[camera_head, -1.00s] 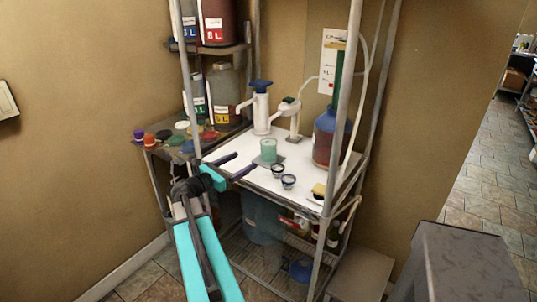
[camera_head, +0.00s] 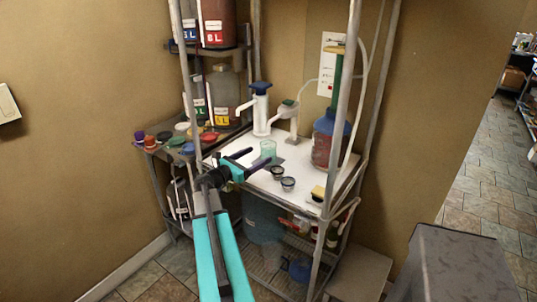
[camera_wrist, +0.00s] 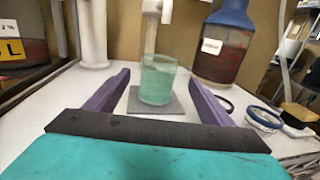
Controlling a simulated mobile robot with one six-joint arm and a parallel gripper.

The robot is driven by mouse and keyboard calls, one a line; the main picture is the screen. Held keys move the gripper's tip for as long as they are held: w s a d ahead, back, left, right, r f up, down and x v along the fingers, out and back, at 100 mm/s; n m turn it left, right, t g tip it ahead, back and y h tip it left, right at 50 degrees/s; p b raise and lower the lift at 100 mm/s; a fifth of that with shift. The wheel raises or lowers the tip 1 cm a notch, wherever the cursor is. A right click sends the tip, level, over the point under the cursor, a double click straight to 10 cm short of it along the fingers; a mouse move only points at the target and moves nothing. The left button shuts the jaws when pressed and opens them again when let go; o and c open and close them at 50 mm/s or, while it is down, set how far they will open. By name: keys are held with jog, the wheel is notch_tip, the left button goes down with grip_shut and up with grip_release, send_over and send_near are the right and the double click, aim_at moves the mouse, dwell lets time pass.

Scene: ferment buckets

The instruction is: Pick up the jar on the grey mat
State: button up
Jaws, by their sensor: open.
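The jar is a pale green, see-through cup shape (camera_wrist: 158,80). It stands upright on the small grey mat (camera_wrist: 172,108) in the wrist view. In the head view the jar (camera_head: 268,149) stands on the white shelf top, just beyond my gripper (camera_head: 247,160). My gripper, with its two purple fingers (camera_wrist: 157,92), is open. In the wrist view the jar shows between the fingers, near their tips, with a gap on each side. Whether the tips reach the jar's sides in depth I cannot tell. Most of the mat is hidden in the head view.
A white pump dispenser (camera_head: 261,112) and a spout stand behind the jar. A red jug with a blue top (camera_head: 324,138) is at the back right. A metal post (camera_head: 343,100) rises at the front right.

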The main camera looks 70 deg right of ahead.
aim_at(262, 152)
jog(key=shift+s+d, duration=0.1)
jog(key=shift+d, duration=0.15)
jog(key=shift+s+d+r+p, duration=0.15)
jog(key=shift+d+p, duration=0.35)
jog(key=shift+d, duration=0.25)
jog(key=shift+p+x, duration=0.75)
jog(key=shift+x, duration=1.1)
jog(key=c, duration=1.5)
